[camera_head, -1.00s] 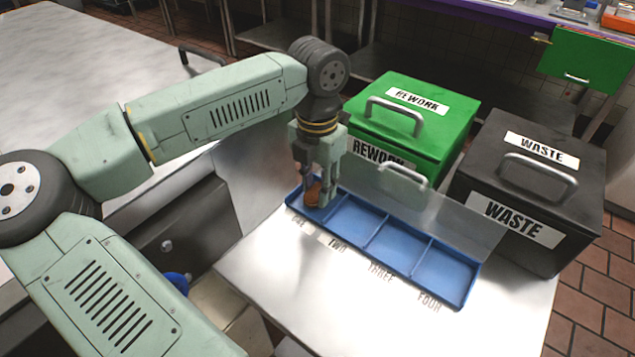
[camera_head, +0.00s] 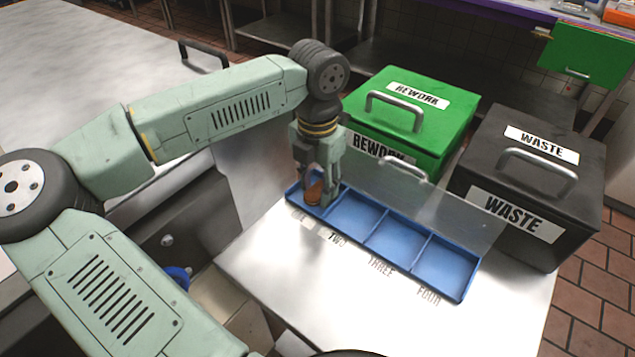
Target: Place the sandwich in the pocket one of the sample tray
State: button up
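The sandwich (camera_head: 314,191) is a small brown piece at the compartment marked ONE, at the left end of the blue sample tray (camera_head: 381,266). My gripper (camera_head: 316,196) points down over that compartment, with its fingers on either side of the sandwich. I cannot tell whether the fingers press on the sandwich or stand apart from it. The fingers partly hide the sandwich and the compartment floor, so I cannot tell whether it rests on the floor. Compartments TWO, THREE and FOUR look empty.
A clear raised lid (camera_head: 440,205) stands along the tray's back edge. Behind it are a green REWORK box (camera_head: 445,125) and a black WASTE box (camera_head: 500,170), both with handles. The metal table (camera_head: 330,310) is clear in front of the tray.

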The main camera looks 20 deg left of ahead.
aim_at(318, 191)
notch_tip(318, 191, up, 12)
jog(key=b, duration=0.1)
jog(key=shift+r+b, duration=0.15)
jog(key=shift+b, duration=0.15)
